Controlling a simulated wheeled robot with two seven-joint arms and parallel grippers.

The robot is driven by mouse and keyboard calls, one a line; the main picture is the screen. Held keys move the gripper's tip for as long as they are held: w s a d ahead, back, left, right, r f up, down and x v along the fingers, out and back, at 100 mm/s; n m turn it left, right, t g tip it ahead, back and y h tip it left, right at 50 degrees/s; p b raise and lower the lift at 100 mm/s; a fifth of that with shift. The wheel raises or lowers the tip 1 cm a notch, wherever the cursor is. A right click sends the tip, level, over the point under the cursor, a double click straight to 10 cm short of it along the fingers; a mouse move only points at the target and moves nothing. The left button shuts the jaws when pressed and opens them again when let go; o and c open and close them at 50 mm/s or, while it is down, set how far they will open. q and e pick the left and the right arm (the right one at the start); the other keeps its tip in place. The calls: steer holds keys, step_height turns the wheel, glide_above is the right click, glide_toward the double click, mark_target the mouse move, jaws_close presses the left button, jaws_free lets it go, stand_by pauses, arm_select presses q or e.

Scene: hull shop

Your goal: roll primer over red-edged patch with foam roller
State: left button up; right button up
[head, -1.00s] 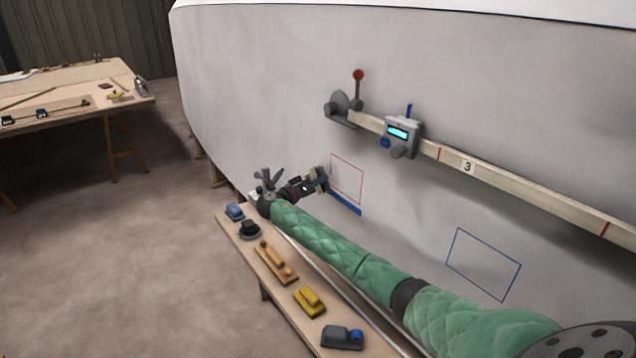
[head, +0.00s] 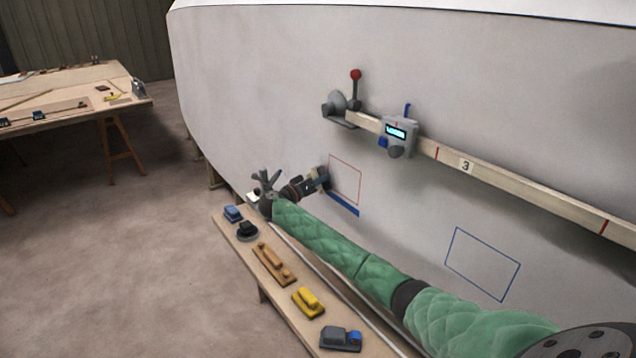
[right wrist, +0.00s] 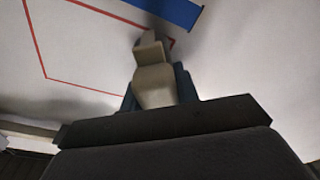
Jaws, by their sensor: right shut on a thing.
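The red-edged patch (head: 346,178) is a thin red outline on the pale hull, and its inside looks bare. It also shows in the right wrist view (right wrist: 85,45). A blue strip (head: 344,204) runs just under its lower edge. My right gripper (head: 319,181) is at the patch's left side, shut on a beige tool with a grey end (right wrist: 154,84). The tool's tip overlaps the outline's lower corner in the wrist view; I cannot tell whether it touches the hull. Its working face is hidden, so I cannot confirm it is the foam roller. My left gripper is not in view.
A blue-edged patch (head: 482,264) is at right. A rail (head: 515,190) with a display unit (head: 398,135) crosses the hull above my arm.

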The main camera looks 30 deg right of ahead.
steer(key=shift+d, duration=0.2)
steer(key=shift+s, duration=0.15)
